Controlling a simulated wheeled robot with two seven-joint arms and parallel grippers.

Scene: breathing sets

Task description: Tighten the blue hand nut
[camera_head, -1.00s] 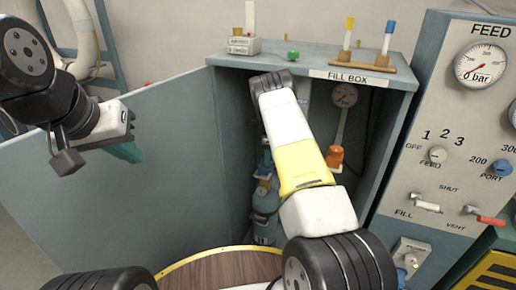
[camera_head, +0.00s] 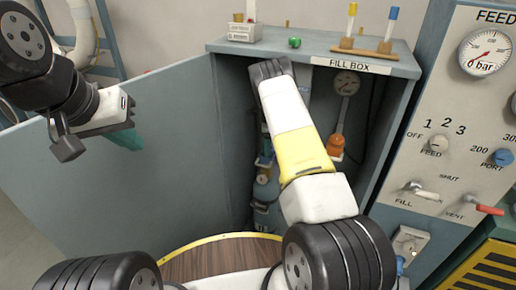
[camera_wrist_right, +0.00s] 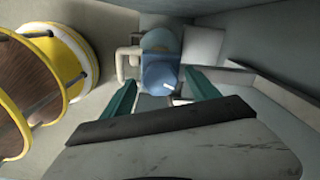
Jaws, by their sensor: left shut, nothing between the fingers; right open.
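A blue rounded part with a white mark, which looks like the blue hand nut (camera_wrist_right: 158,75), shows in the right wrist view. My right gripper (camera_wrist_right: 160,92) is open, with its teal fingers on either side of the nut's near side. I cannot tell whether they touch it. In the head view my right arm reaches into the open fill box (camera_head: 229,140) and hides the gripper and nut. My left gripper (camera_head: 130,140) is shut and empty, in front of the open door at left.
The box door (camera_head: 110,165) stands open to the left. The box's right wall and an orange-ended hose (camera_head: 335,147) lie right of my arm. A panel with a feed gauge (camera_head: 486,52), knobs and levers stands at right. A yellow-rimmed round wooden top (camera_head: 215,262) is below.

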